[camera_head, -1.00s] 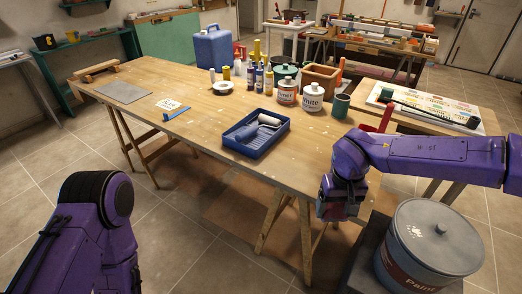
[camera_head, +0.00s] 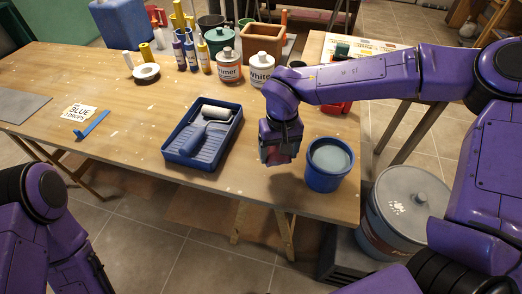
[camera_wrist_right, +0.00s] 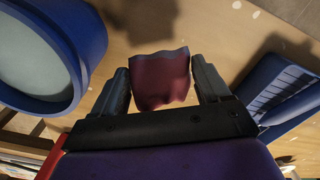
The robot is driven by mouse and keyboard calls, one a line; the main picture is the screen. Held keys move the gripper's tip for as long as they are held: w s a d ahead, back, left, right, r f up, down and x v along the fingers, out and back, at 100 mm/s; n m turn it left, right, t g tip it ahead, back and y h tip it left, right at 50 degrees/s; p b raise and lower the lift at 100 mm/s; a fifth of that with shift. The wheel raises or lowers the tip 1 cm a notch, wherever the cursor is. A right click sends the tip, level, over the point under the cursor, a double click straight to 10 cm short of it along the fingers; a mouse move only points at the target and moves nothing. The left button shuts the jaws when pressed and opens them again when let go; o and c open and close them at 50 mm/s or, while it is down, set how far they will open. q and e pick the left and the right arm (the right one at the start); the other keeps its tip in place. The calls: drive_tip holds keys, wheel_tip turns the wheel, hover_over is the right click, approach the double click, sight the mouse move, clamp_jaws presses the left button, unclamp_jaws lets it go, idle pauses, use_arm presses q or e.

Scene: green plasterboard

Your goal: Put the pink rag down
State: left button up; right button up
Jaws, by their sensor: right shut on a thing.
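The pink rag (camera_wrist_right: 162,80) hangs between the fingers of my right gripper (camera_wrist_right: 164,85) in the right wrist view, dark pink and folded. In the head view my right gripper (camera_head: 280,158) points down over the front part of the wooden table (camera_head: 130,120), shut on the rag, of which only a small reddish part shows. A shadow lies on the wood beyond the rag in the wrist view; the rag looks held above the table. My left arm is at the lower left of the head view, and its gripper is out of sight.
A blue bucket (camera_head: 328,178) stands just right of my right gripper. A blue paint tray (camera_head: 190,160) with a roller lies to its left. White and primer cans (camera_head: 261,72) stand behind. A grey paint drum (camera_head: 400,215) is right of the table. Bare wood lies between tray and bucket.

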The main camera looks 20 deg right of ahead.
drive_tip(key=s+a+r+m+p, duration=0.3)
drive_tip(key=s+a+r+m, duration=0.15)
drive_tip(key=s+r, duration=0.45)
drive_tip(key=m+p, duration=0.1)
drive_tip(key=p, duration=0.3)
hover_over(259, 165)
wheel_tip(259, 165, down, 12)
drive_tip(key=shift+a+r, duration=0.1)
drive_tip(key=shift+r, duration=0.1)
wheel_tip(259, 165, down, 3)
drive_tip(key=shift+r+p, duration=0.2)
drive_tip(key=shift+p, duration=0.8)
drive_tip(key=shift+f, duration=0.3)
drive_tip(key=shift+f, duration=0.1)
